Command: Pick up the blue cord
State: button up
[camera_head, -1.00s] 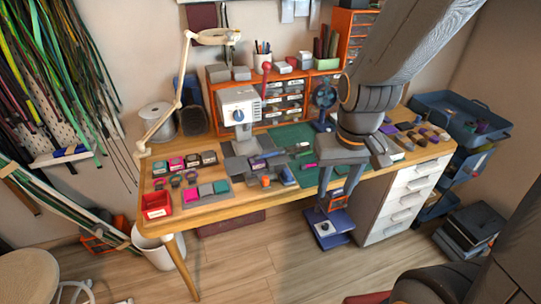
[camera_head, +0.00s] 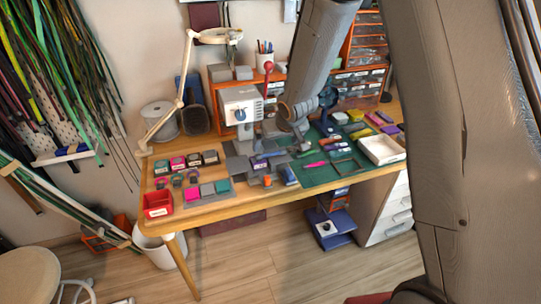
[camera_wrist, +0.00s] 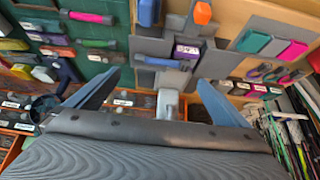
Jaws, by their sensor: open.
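A small blue piece (camera_head: 288,175) lies near the front edge of the table, at the left end of the green mat. It also shows at the top of the wrist view (camera_wrist: 149,12), beyond my fingertips. I cannot tell for sure that it is the cord. A purple-blue piece (camera_head: 259,164) lies on the grey plates beside it and shows with a label in the wrist view (camera_wrist: 186,51). My gripper (camera_wrist: 159,78) is open, its two blue fingers wide apart with nothing held between them. In the head view my fingers are hidden or too small to make out.
A white press (camera_head: 240,106) stands just left of my wrist. An orange piece (camera_head: 267,181) lies close beside the blue one. A magenta piece (camera_head: 314,164) lies on the green mat (camera_head: 318,178). A white tray (camera_head: 382,148) sits at the right. A lamp (camera_head: 187,72) stands left.

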aim_at(271, 153)
jog(key=shift+s+p+x, duration=0.15)
jog(key=shift+p+x, duration=0.15)
jog(key=shift+x, duration=1.45)
jog(key=shift+s+p+x, duration=0.1)
jog(key=shift+p+x, duration=0.2)
jog(key=shift+x, duration=1.45)
jog(key=shift+a+f, duration=0.1)
jog(key=shift+f, duration=0.05)
jog(key=shift+c, duration=0.3)
jog(key=c, duration=0.9)
